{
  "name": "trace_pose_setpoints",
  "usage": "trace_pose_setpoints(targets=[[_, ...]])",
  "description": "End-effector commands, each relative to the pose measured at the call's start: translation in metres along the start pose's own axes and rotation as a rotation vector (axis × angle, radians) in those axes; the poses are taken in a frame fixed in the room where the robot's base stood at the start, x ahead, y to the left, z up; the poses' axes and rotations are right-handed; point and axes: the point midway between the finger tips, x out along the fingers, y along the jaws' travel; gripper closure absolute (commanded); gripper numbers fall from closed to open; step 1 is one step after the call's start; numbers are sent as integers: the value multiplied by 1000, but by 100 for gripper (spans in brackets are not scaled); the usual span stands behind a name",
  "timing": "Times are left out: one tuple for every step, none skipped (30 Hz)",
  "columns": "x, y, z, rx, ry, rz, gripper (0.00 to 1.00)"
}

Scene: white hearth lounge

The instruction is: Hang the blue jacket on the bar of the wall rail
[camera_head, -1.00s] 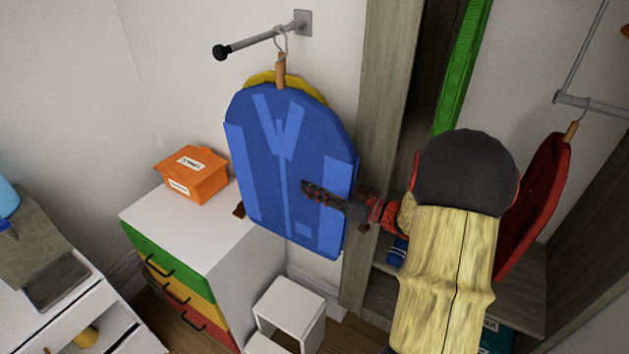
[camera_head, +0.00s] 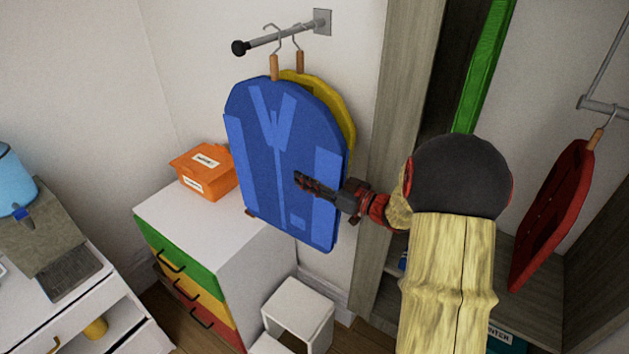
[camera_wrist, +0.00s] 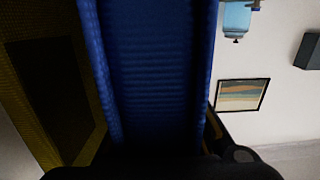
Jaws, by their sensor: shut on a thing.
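The blue jacket (camera_head: 262,165) is a flat, board-like shape with lighter blue panels, hanging upright from a wooden-necked hanger. Its wire hook (camera_head: 271,40) overlaps the bar of the wall rail (camera_head: 275,39); I cannot tell whether it bears on the bar. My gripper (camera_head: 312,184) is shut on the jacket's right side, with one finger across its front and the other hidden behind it. In the wrist view the blue jacket (camera_wrist: 155,70) fills the middle, between the fingers.
A yellow jacket (camera_head: 343,108) hangs close behind the blue one, nearer the wall. The bar's outer end has a black knob (camera_head: 239,48). An orange box (camera_head: 204,171) stands on the drawer cabinet (camera_head: 190,220) below left. A red jacket (camera_head: 552,215) hangs in the wardrobe at right.

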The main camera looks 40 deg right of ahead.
Motion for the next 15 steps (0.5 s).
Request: trace_pose_setpoints(targets=[[4,0,-1,-3,3,-2,100],[6,0,-1,-3,3,-2,100],[9,0,-1,-3,3,-2,100],[11,0,-1,-2,3,-2,100],[13,0,-1,-2,3,-2,100],[16,0,-1,-2,3,-2,100],[18,0,-1,-1,3,-1,100],[18,0,0,-1,2,0,100],[17,0,4,0,2,0,100],[17,0,6,0,2,0,100],[17,0,7,0,2,0,100],[17,0,9,-1,2,0,100],[17,0,10,-1,3,0,100],[17,0,11,-1,3,0,100],[17,0,12,-1,3,0,100]])
